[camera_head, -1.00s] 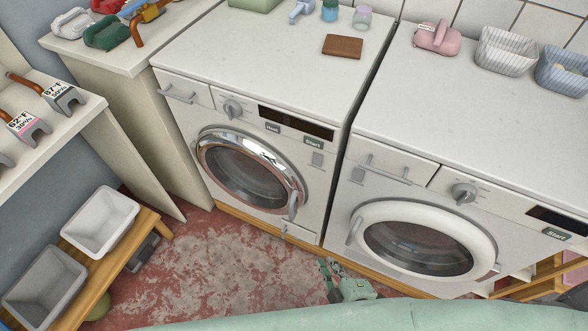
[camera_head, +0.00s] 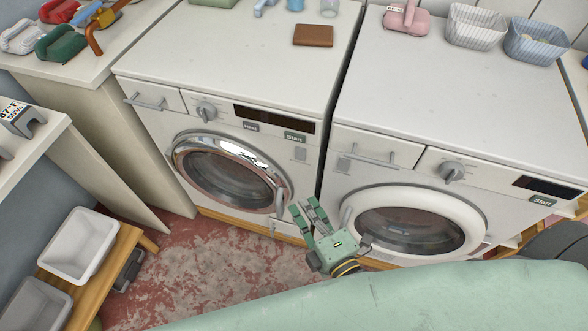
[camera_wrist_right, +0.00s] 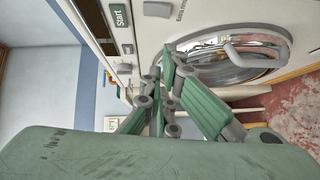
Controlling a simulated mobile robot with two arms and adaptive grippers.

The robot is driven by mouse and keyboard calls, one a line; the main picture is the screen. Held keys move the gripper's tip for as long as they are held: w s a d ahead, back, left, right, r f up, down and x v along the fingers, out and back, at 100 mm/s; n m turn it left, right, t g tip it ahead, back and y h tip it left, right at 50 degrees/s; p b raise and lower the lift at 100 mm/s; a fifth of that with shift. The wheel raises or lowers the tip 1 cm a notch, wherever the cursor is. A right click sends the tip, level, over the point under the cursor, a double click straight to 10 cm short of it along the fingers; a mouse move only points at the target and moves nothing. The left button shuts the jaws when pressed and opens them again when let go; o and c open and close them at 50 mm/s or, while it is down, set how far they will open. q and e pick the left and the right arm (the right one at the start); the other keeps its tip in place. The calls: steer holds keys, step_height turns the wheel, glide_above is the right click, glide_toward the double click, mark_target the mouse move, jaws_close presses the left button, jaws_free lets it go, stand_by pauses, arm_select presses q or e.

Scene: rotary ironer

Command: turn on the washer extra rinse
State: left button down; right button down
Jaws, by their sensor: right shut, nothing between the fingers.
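The right machine (camera_head: 400,135) has a white-ringed door, a knob (camera_head: 452,172), a display (camera_head: 548,186) and a Start button (camera_head: 543,201). My right gripper (camera_head: 305,206) is shut and empty, before the lower right of the left machine. My left gripper is out of view.
A brown block (camera_head: 313,36) lies on the left machine's top. A pink iron-like item (camera_head: 406,17) and striped baskets (camera_head: 477,26) stand on the right one. A wooden bench with grey bins (camera_head: 78,245) is at lower left. The red floor between is clear.

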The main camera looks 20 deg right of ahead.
mark_target(300, 154)
steer(key=d+p+x, duration=0.1)
steer(key=d+x, duration=0.1)
steer(key=x, duration=1)
steer(key=shift+d, duration=0.4)
steer(key=shift+w+f, duration=0.1)
steer(key=shift+f, duration=0.05)
steer(key=shift+w+d+f+n+t+b, duration=0.2)
steer(key=shift+w+n+t+b, duration=0.1)
steer(key=shift+b, duration=0.2)
